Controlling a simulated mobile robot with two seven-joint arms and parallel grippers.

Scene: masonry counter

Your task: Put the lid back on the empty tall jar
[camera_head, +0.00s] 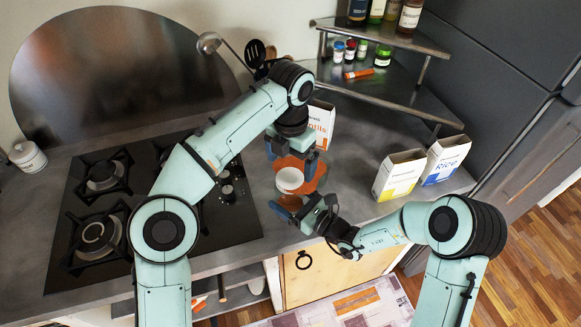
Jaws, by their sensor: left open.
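A black hob (225,228) fills the counter's left part, with a lidded white pot (27,157) beyond it. A yellow-white box (398,174) and a blue-white Rice box (444,160) stand right. Another box (321,122) is behind my left gripper. A corner shelf (385,88) holds bottles and small jars.

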